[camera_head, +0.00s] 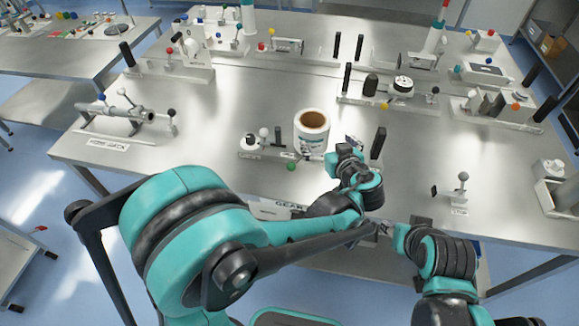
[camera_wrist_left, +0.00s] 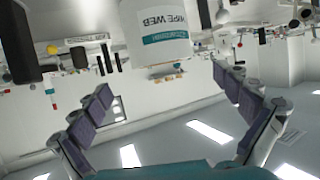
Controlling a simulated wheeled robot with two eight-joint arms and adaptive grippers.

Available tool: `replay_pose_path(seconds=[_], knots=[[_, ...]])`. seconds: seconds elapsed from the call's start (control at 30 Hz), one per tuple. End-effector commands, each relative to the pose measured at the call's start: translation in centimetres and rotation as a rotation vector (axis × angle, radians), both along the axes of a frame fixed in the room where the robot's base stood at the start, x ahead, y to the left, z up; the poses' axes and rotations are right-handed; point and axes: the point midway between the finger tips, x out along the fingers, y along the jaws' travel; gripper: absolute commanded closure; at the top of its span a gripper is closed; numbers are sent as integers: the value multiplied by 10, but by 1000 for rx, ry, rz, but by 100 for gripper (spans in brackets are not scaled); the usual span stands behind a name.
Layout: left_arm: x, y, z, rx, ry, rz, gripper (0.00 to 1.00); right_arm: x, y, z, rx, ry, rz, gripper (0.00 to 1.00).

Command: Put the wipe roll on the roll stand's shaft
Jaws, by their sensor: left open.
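The wipe roll (camera_head: 312,136), a white cylinder with a brown core, stands upright near the middle of the table. In the left wrist view the wipe roll (camera_wrist_left: 157,32) shows its printed side, ahead of and between the spread fingers. My left gripper (camera_head: 347,152) is open and empty, just right of the roll in the head view; its fingers also show in the left wrist view (camera_wrist_left: 165,85). A grey horizontal shaft (camera_head: 122,108) on a stand lies at the table's left; I cannot tell if it is the roll stand's. My right gripper (camera_head: 388,230) is partly hidden; its jaws are unclear.
A small fixture (camera_head: 252,144) with white knobs stands left of the roll. A black post (camera_head: 378,142) rises to its right. Several fixtures with upright posts crowd the table's back and right.

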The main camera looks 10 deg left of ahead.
Motion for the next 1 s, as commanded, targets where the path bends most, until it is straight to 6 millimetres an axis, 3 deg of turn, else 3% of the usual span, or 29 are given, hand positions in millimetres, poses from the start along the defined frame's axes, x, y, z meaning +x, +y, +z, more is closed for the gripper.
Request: replay_pose_path(seconds=[0.13, 0.27, 0.4, 0.5, 0.6, 0.73, 0.83, 1.0], knots=[[-7, 21, 2, 7, 57, 2, 0, 0, 0, 0, 0, 0, 0, 60], [-31, 68, 3, 14, 209, -18, 0, 0, 0, 0, 0, 0, 0, 60], [-79, 120, -1, -8, 394, -89, 0, 0, 0, 0, 0, 0, 0, 60], [-118, 143, -5, -37, 488, -164, 0, 0, 0, 0, 0, 0, 0, 60], [-156, 156, -10, -72, 543, -248, 0, 0, 0, 0, 0, 0, 0, 60], [-191, 160, -16, -107, 563, -344, 0, 0, 0, 0, 0, 0, 0, 60], [-208, 159, -18, -122, 558, -396, 0, 0, 0, 0, 0, 0, 0, 60], [-217, 157, -19, -128, 549, -435, 0, 0, 0, 0, 0, 0, 0, 60]])
